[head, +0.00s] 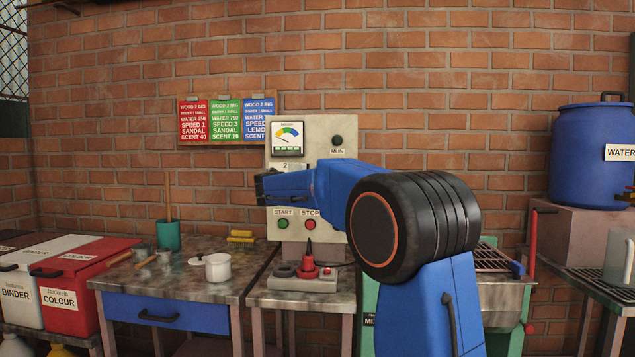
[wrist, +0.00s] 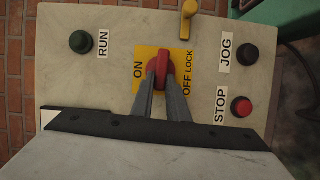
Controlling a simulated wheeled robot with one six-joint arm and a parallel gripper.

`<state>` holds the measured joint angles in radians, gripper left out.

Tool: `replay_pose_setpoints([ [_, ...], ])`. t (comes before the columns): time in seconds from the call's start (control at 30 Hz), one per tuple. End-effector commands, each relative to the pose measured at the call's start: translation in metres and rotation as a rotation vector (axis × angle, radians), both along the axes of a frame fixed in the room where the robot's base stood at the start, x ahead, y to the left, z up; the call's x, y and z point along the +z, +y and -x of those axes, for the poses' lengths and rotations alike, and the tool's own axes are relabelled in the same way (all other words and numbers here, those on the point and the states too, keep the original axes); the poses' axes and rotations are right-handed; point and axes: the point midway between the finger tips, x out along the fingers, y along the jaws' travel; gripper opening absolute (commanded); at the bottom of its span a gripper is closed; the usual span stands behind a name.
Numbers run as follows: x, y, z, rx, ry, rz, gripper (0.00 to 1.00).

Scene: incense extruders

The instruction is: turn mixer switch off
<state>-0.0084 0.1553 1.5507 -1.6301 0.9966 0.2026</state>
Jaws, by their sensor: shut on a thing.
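The mixer switch (wrist: 160,66) is a red handle on a yellow plate (wrist: 141,57) in the wrist view. The plate reads ON on the left of the handle and OFF and LOCK on the right. The handle stands roughly upright in the picture, between the two words; I cannot tell its exact setting. My gripper (wrist: 162,82) is shut on the red handle, with one grey finger at each side. In the head view my gripper (head: 268,187) is in front of the grey control panel (head: 275,145), and the switch is not visible there.
A yellow lock piece (wrist: 188,14) sits near the plate. A dark RUN button (wrist: 81,42), a dark JOG button (wrist: 247,56) and a red STOP button (wrist: 241,106) flank the switch. A worktop (head: 210,265) with a white pot (head: 217,267) stands left of the panel.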

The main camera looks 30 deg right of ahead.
Motion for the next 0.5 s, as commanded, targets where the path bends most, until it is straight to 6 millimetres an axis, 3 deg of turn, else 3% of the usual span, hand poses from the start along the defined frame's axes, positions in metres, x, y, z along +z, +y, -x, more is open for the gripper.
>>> replay_pose_setpoints([
  [0.5,-0.0027,-0.0016,0.0001,-0.002,0.045,0.064,0.0],
])
